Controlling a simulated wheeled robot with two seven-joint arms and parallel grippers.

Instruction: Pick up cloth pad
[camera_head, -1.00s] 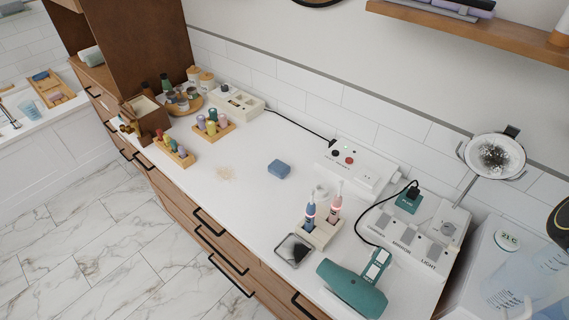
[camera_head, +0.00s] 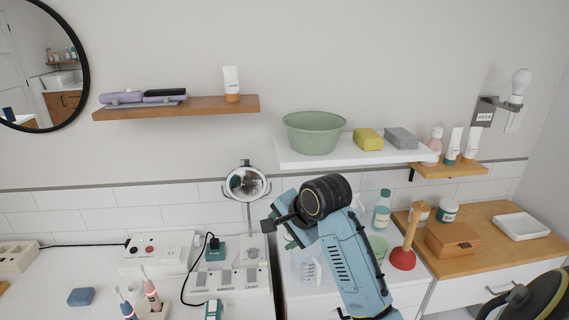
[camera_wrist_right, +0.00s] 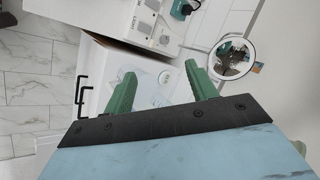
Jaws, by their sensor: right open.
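A small blue pad (camera_head: 81,296) lies flat on the white counter at the lower left of the head view. A yellow block-like pad (camera_head: 368,139) and a grey one (camera_head: 401,138) lie on the white wall shelf. I cannot tell which of these is the cloth pad. My left gripper is not in view.
A green basin (camera_head: 314,132) shares the white shelf (camera_head: 300,160). A round mirror on a stand (camera_head: 247,184) is close beside my right gripper. Toothbrushes (camera_head: 151,292) and a switch panel (camera_head: 231,279) stand on the counter. A plunger (camera_head: 403,257) stands right of my forearm.

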